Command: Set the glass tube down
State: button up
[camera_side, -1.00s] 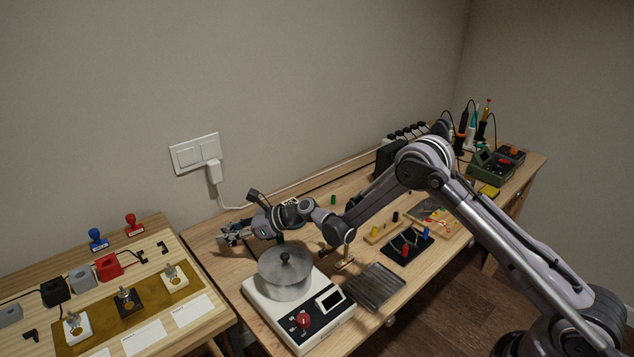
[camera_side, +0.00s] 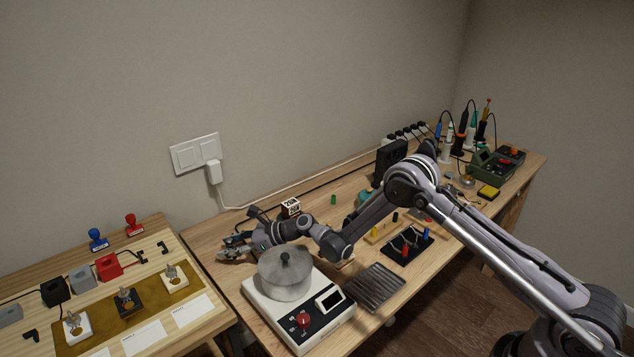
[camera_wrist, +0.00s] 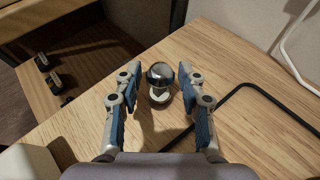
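My gripper (camera_side: 232,248) is low over the left end of the workbench, behind the hotplate. In the wrist view, my gripper (camera_wrist: 160,70) has its two fingers spread. Between them is a shiny grey dome (camera_wrist: 160,73) with a white round piece (camera_wrist: 160,95) just below it in the picture. Gaps show between the dome and both fingers. I cannot tell whether this is the glass tube seen from its end. No glass tube can be made out in the side view.
A hotplate (camera_side: 258,290) with a lidded pot (camera_side: 284,278) stands in front of my gripper. A black bent rod (camera_wrist: 270,100) lies right of the fingers in the wrist view. A small black-and-white box (camera_side: 290,207) stands behind my wrist. Bare wood surrounds the dome.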

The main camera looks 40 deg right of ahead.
jog(key=shift+r, duration=0.15)
jog(key=shift+s+d+r, duration=0.1)
jog(key=shift+s+d, duration=0.1)
jog(key=v, duration=1.1)
jog(key=shift+s+d+r, duration=0.15)
jog(key=shift+s+r, duration=0.05)
jog(key=shift+r, duration=0.3)
jog(key=s+d+r+n+g+h, duration=0.2)
jog(key=s+d+r+n+h, duration=0.15)
jog(key=s+r+n, duration=0.95)
jog(key=s+d+r+n+h, duration=0.1)
jog(key=s+d+n+h, duration=0.2)
jog(key=s+n, duration=0.4)
jog(key=s+d+r+n+h, duration=0.1)
jog(key=s+d+n+h, duration=0.2)
jog(key=s+n, duration=0.4)
jog(key=s, duration=0.4)
jog(key=shift+s+d+r, duration=0.2)
jog(key=shift+s+d, duration=0.1)
